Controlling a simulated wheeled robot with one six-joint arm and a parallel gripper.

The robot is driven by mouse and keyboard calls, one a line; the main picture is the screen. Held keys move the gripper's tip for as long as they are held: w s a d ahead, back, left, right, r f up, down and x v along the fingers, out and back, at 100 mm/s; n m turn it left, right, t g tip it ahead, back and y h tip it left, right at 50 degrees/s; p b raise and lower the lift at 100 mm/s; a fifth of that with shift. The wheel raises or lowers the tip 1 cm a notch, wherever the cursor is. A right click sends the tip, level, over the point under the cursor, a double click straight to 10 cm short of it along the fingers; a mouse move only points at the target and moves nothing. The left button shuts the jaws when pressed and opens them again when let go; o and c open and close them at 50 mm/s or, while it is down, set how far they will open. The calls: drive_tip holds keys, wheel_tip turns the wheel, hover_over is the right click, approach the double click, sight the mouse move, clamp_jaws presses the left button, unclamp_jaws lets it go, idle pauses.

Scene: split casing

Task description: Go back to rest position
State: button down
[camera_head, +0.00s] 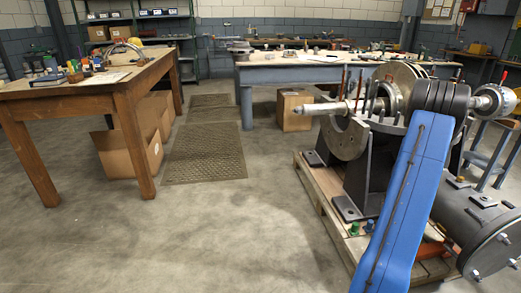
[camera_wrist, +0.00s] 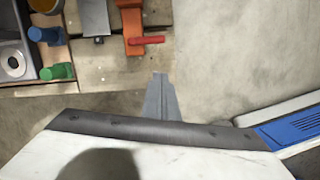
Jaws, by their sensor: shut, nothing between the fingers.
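My gripper (camera_wrist: 161,98) shows in the wrist view as narrow grey fingers closed together, with nothing between them. It is over the concrete floor beside the pallet edge, apart from the parts on the pallet. In the head view my blue arm link fills the lower right, and I cannot make out the gripper there. The split casing machine (camera_head: 345,138), with its shaft and dark rings, stands on a wooden pallet (camera_head: 322,205) behind my arm. My arm hides part of it.
In the wrist view, an orange part with a red handle (camera_wrist: 148,40), a blue cap (camera_wrist: 44,35) and a green cap (camera_wrist: 57,72) are near the pallet edge. A wooden table (camera_head: 90,86) is at left and a workbench (camera_head: 300,72) behind.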

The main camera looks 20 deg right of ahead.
drive_tip(key=w+a+r+m+t+h, duration=0.1)
drive_tip(key=w+a+r+m, duration=0.3)
drive_tip(key=a+r, duration=0.9)
drive_tip(key=w+a+r+m+t+h, duration=0.1)
drive_tip(key=w+a+r+m, duration=0.2)
drive_tip(key=w+a+r, duration=0.95)
drive_tip(key=s+a+r+m+t+y, duration=0.2)
drive_tip(key=s+a+r+m, duration=0.1)
drive_tip(key=s+a+r, duration=0.95)
drive_tip(key=s+a+r+m+y, duration=0.1)
drive_tip(key=s+a+r, duration=0.1)
drive_tip(key=s+a, duration=0.2)
drive_tip(key=s+a+r+m+t, duration=0.1)
drive_tip(key=s+a, duration=0.4)
drive_tip(key=a, duration=0.4)
drive_tip(key=shift+a+r+m+t+y, duration=0.3)
drive_tip(key=shift+r+m+y, duration=0.05)
drive_tip(key=shift+m+y, duration=0.05)
